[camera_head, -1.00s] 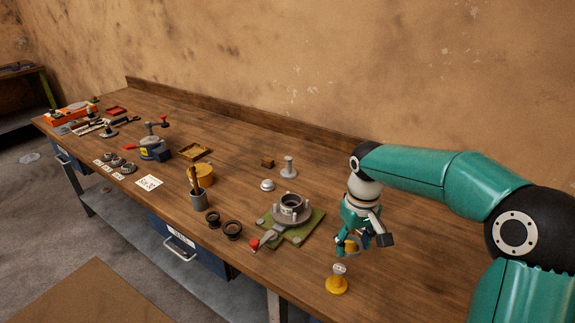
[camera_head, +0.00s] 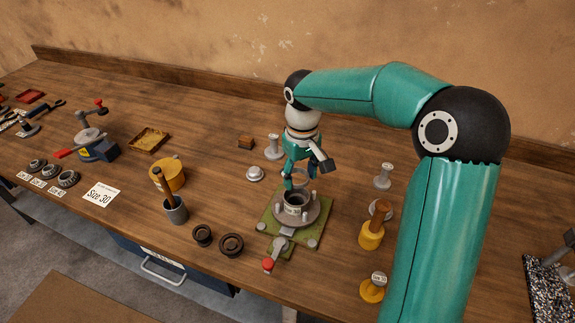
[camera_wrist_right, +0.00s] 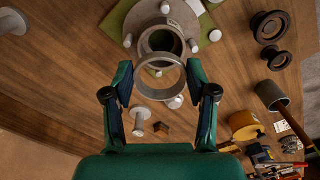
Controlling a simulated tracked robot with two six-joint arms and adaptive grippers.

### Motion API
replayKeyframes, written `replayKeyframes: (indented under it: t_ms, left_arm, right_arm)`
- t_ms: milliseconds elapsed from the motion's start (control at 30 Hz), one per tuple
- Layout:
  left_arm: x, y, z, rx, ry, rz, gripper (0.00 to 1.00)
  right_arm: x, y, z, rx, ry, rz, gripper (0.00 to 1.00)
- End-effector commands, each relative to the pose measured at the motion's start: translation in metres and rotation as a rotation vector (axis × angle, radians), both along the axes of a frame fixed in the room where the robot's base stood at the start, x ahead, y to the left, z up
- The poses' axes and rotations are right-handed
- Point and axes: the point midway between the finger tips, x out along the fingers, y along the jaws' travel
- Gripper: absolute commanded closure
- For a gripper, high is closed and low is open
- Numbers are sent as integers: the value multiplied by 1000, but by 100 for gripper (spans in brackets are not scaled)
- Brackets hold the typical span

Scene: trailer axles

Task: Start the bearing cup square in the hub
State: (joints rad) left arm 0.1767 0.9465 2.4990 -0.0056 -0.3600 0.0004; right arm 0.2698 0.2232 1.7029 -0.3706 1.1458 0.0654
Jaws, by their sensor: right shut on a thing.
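My right gripper (camera_head: 300,178) is shut on the bearing cup, a thin grey metal ring. In the right wrist view the cup (camera_wrist_right: 160,93) shows between the two fingers (camera_wrist_right: 160,90). The grey hub (camera_head: 306,217) stands on a green base plate with round studs, just under the gripper. In the wrist view the hub (camera_wrist_right: 133,24) lies beyond the cup, and the cup's ring overlaps the lower edge of its bore in the picture. The cup looks held above the hub, apart from it; the exact gap cannot be told. My left gripper is not in view.
A red-tipped lever (camera_head: 268,264) is at the plate's front. Two black rings (camera_head: 231,246) lie left of it. Yellow-based tools (camera_head: 371,236) stand to the right. A grey cup with a handle (camera_head: 176,211) and a yellow tub (camera_head: 170,181) stand left.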

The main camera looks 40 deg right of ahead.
Motion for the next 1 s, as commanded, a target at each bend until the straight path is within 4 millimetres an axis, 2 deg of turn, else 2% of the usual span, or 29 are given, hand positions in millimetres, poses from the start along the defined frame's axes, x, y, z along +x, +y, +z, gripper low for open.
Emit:
replayKeyframes:
  t_ms: [400, 1000]
  left_arm:
    - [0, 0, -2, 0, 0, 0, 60]
    - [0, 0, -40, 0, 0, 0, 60]
  right_arm:
    - [4, 5, -2, 0, 0, 14, 79]
    - [4, 5, -51, 0, 1, 14, 79]
